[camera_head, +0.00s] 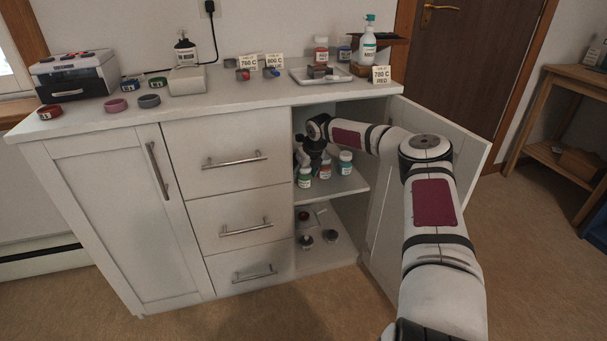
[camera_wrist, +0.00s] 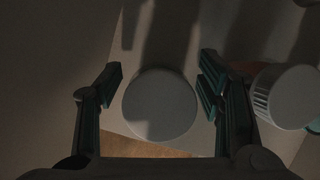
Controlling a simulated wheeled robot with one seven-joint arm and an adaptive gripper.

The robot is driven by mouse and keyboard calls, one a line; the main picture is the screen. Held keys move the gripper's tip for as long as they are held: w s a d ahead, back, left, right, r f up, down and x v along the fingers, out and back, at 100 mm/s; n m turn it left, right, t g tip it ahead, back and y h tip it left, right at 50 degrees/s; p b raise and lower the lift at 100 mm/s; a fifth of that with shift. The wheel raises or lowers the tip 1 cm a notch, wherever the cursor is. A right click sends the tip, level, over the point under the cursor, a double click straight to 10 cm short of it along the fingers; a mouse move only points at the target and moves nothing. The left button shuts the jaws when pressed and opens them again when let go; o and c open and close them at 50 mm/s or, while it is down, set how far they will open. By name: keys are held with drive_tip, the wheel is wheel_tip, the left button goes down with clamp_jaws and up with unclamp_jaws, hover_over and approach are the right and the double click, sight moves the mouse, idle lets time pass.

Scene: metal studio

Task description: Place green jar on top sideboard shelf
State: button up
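The green-labelled jar (camera_head: 304,178) with a white cap stands upright on the middle shelf (camera_head: 345,185) inside the open sideboard compartment, near its left front. My gripper (camera_head: 311,152) is inside the compartment, just above and behind this jar. In the wrist view my gripper (camera_wrist: 160,88) is open and points down, with a round white lid (camera_wrist: 160,104) between its fingers. Gaps show on both sides of the lid, the right one narrower. The label below that lid is hidden, so I cannot tell its colour there.
A red-labelled jar (camera_head: 325,169) and a teal-labelled jar (camera_head: 346,163) stand close to the right. A ribbed white lid (camera_wrist: 287,96) lies close beside the right finger. The open door (camera_head: 462,155) flanks my arm. The sideboard top (camera_head: 225,92) has free room near its front.

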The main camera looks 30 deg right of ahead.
drive_tip(key=shift+r+p, duration=0.35)
drive_tip(key=shift+r, duration=0.1)
drive_tip(key=shift+p+v, duration=0.75)
drive_tip(key=shift+v, duration=0.35)
drive_tip(key=s+p, duration=0.3)
drive_tip(key=s, duration=0.8)
drive_tip(key=s+a+r+m+g+h, duration=0.2)
drive_tip(key=s+a+r+m, duration=0.4)
drive_tip(key=r, duration=0.3)
drive_tip(key=s+a+r+m+g+h, duration=0.2)
drive_tip(key=s+a+r+m, duration=0.3)
drive_tip(key=s+r+m, duration=0.3)
drive_tip(key=s+a+r+m+g+h, duration=0.1)
drive_tip(key=s+a+r+m+g, duration=0.1)
drive_tip(key=s+a+r+m, duration=0.55)
drive_tip(key=s+a+r+m+y, duration=0.1)
drive_tip(key=s+a+m, duration=0.3)
drive_tip(key=s, duration=0.4)
drive_tip(key=s+a+r+m+t+y, duration=0.1)
drive_tip(key=s+a+r+m+y, duration=0.1)
drive_tip(key=s+a+r+m, duration=0.2)
drive_tip(key=s+a+r+m+y, duration=0.2)
drive_tip(key=s+a+m, duration=0.2)
drive_tip(key=s, duration=0.9)
drive_tip(key=m, duration=0.3)
drive_tip(key=shift+r+t, duration=0.4)
